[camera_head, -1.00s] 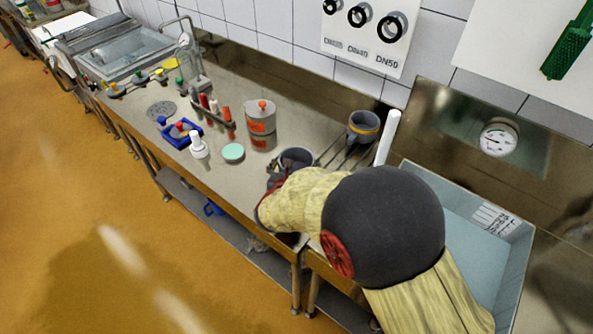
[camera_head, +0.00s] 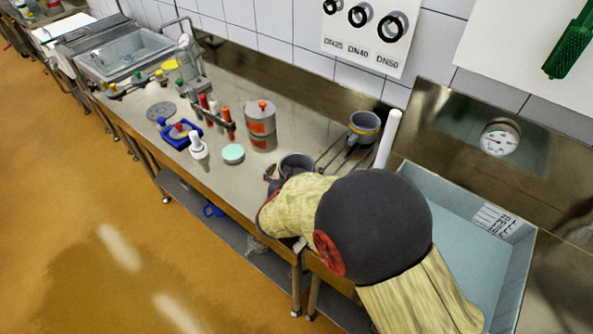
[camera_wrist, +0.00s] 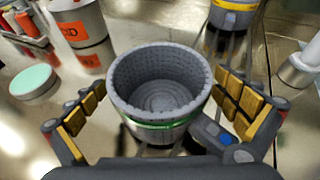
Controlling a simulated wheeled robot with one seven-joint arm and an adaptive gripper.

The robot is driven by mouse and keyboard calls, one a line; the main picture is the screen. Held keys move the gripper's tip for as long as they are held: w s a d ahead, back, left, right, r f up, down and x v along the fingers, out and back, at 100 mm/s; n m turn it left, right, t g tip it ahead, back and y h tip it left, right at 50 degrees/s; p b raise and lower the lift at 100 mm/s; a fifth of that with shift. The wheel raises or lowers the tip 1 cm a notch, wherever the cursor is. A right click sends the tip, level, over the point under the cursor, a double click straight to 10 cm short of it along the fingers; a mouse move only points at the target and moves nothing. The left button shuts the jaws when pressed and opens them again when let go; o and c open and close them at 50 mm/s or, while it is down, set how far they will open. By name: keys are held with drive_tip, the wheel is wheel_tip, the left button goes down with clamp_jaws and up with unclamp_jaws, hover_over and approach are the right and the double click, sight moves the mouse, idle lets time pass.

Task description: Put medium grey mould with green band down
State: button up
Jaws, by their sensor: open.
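The medium grey mould with green band (camera_wrist: 160,85) stands upright between the spread fingers of my gripper (camera_wrist: 163,112) in the wrist view. I see into its empty, ribbed inside, and the green band shows on its near lower wall. The fingers are open, with a gap on each side of the mould. In the head view the grey mould (camera_head: 296,163) is on the steel counter, partly hidden by my gripper (camera_head: 280,180) and arm. Its base is hidden there.
A grey mould with a yellow band (camera_head: 364,127) stands on a rack behind. A grey container with orange labels (camera_head: 261,125) and a mint-green disc (camera_head: 233,153) are to the left. A white cylinder (camera_head: 388,138) and a sink (camera_head: 480,225) are to the right.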

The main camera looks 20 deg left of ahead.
drive_tip(key=shift+r, duration=0.25)
drive_tip(key=p+v, duration=0.2)
drive_tip(key=v, duration=1)
drive_tip(key=shift+p, duration=0.3)
drive_tip(key=w+d+r+m+g+h, duration=0.1)
drive_tip(key=d+r+m+h, duration=0.25)
drive_tip(key=d+m, duration=0.45)
drive_tip(key=w+d+r+m+g+h, duration=0.25)
drive_tip(key=d+r, duration=0.25)
drive_tip(key=d, duration=0.6)
drive_tip(key=s+d+r+m+g+h, duration=0.1)
drive_tip(key=s+d+r+m, duration=0.1)
drive_tip(key=s+d+m, duration=0.3)
drive_tip(key=s+d+r+m+g, duration=0.1)
drive_tip(key=d+m+g, duration=0.15)
drive_tip(key=d, duration=0.45)
drive_tip(key=s+d+r+m+g+y, duration=0.25)
drive_tip(key=s+d+m, duration=0.45)
drive_tip(key=s+m, duration=0.35)
drive_tip(key=s+a+r+m+t+y, duration=0.1)
drive_tip(key=s+a+r+m+y, duration=0.1)
drive_tip(key=s+m, duration=0.4)
wheel_tip(320, 180, up, 2)
drive_tip(key=shift+s+r+m+y, duration=0.15)
drive_tip(key=shift+s+m+y, duration=0.1)
drive_tip(key=shift+m+y, duration=0.7)
